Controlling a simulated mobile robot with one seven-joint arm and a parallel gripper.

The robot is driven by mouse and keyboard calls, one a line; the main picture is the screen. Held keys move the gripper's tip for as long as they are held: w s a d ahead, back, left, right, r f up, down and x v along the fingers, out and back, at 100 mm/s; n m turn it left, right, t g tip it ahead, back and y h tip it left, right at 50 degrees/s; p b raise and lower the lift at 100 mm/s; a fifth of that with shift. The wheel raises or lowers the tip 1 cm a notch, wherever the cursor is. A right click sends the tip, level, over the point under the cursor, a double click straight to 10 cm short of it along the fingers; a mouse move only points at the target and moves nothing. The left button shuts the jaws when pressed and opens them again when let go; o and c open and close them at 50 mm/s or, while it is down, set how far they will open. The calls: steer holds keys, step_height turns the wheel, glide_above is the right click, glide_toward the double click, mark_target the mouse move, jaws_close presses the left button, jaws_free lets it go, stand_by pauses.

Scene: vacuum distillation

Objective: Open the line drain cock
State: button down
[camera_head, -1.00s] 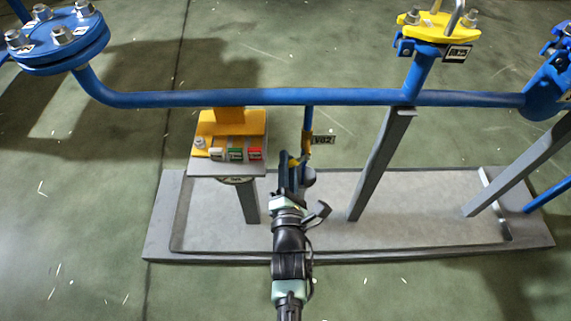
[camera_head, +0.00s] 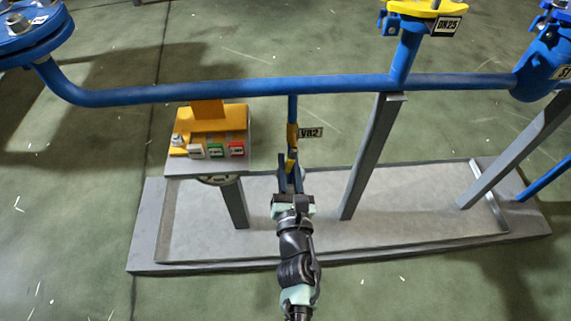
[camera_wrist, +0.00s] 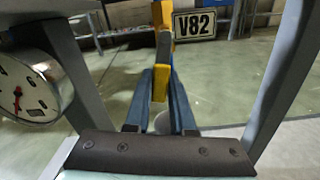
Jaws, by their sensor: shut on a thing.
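The line drain cock (camera_head: 292,142) sits on a thin blue drop pipe (camera_head: 293,108) below the long blue line. In the wrist view the yellow lever (camera_wrist: 160,82) hangs down between the two blue fingers of my gripper (camera_wrist: 161,88). My gripper is shut on this lever; it also shows in the head view (camera_head: 290,178), directly below the cock. The cock's body is small and partly hidden, so its exact handle angle is hard to read.
A round gauge (camera_wrist: 35,85) is close at left in the wrist view. A slanted grey support (camera_head: 372,158) stands at right. Below is a grey shallow tray (camera_head: 150,245).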

steer(key=shift+d+f, duration=0.1)
stand_by(0.4)
steer(key=c, duration=0.8)
jaws_free()
steer(key=shift+o, duration=0.2)
steer(key=shift+s, duration=0.1)
steer(key=s+p, duration=0.1)
steer(key=s, duration=1.1)
steer(key=shift+s, duration=0.4)
